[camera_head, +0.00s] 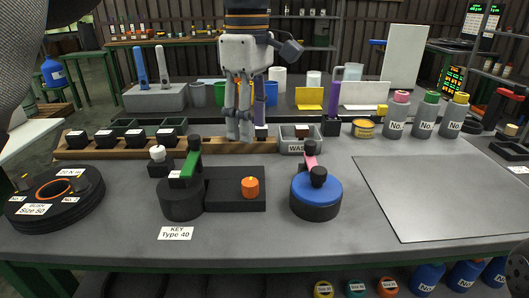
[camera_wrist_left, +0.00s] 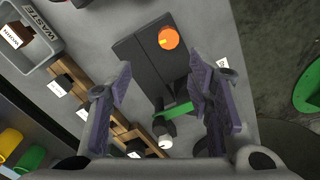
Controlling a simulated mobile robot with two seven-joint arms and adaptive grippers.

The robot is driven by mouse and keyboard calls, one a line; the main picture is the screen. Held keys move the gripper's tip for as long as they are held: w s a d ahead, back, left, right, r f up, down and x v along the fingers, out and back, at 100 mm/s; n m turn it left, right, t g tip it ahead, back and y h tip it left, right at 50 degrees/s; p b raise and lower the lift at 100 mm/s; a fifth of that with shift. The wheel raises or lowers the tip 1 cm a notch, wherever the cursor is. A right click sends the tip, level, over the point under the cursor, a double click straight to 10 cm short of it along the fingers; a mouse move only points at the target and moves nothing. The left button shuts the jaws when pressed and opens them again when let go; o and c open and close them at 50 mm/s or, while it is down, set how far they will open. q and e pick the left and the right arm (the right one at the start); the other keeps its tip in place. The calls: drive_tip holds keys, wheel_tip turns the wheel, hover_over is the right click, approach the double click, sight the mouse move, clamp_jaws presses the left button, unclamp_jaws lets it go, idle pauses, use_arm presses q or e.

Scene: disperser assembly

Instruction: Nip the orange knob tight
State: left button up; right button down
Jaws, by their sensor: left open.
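The orange knob (camera_head: 250,187) stands on the right part of a flat black block (camera_head: 222,199) at the middle of the bench. In the left wrist view the orange knob (camera_wrist_left: 169,38) lies beyond the fingertips, near the top centre. My left gripper (camera_head: 239,136) points down above the bench, behind and higher than the knob. In its wrist view its two fingers (camera_wrist_left: 160,72) are spread wide with nothing between them touching. The knob is apart from both fingers.
A green lever (camera_head: 192,163) on a black round base (camera_head: 182,199) stands left of the knob. A blue-topped round device (camera_head: 317,191) stands to the right. A wooden rack (camera_head: 78,150) and a waste bin (camera_head: 296,146) lie behind. A grey mat (camera_head: 440,196) leaves free room at right.

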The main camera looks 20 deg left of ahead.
sight(249, 181)
use_arm(q)
drive_tip(key=s+f, duration=0.2)
drive_tip(key=f, duration=0.1)
drive_tip(key=shift+f, duration=0.15)
drive_tip(key=f, duration=0.8)
drive_tip(key=shift+w, duration=0.2)
clamp_jaws()
